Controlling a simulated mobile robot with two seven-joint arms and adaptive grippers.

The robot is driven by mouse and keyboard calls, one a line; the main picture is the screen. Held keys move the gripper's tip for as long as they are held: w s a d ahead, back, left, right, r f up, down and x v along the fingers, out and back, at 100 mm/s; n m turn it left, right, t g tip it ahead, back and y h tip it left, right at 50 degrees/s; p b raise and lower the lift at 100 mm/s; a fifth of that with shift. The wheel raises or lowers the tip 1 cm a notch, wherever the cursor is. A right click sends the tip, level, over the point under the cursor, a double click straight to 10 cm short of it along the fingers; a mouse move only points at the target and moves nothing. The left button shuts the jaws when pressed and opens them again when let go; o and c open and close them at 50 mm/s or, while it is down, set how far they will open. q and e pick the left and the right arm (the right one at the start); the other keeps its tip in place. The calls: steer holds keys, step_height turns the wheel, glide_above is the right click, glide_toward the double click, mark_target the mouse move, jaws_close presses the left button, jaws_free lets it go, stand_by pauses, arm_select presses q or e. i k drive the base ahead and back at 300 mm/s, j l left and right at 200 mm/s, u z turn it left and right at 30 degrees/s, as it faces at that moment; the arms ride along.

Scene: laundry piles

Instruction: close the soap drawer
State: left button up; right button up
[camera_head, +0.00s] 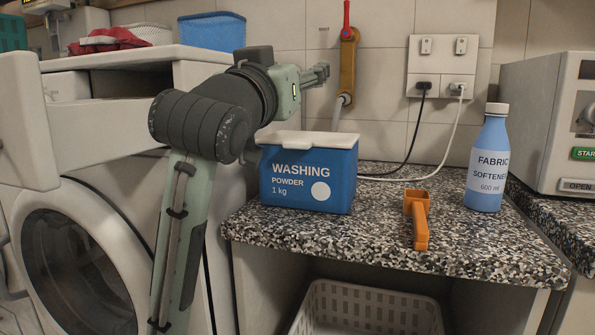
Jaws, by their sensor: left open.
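The white soap drawer (28,125) sticks out from the upper front of the washing machine (108,225) at the left, so it stands open. Its front panel is nearest to me, and its long side wall runs back to the machine. My left gripper (322,74) is open and empty, above and behind the washing powder box, pointing right. It is well to the right of the drawer and not touching it. My left arm passes in front of the machine's right side and hides part of it. My right gripper is out of view.
A blue washing powder box (300,190), an orange scoop (420,222) and a fabric softener bottle (487,165) stand on the speckled counter (385,240). A blue basket (211,32) and red cloth (110,40) are on the machine. A white basket (365,305) is below.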

mark_target(42, 141)
steer(key=k+j, duration=0.25)
steer(key=k, duration=0.2)
steer(key=k+j, duration=0.2)
steer(key=k, duration=0.25)
steer(key=k+j, duration=0.25)
steer(key=k, duration=0.25)
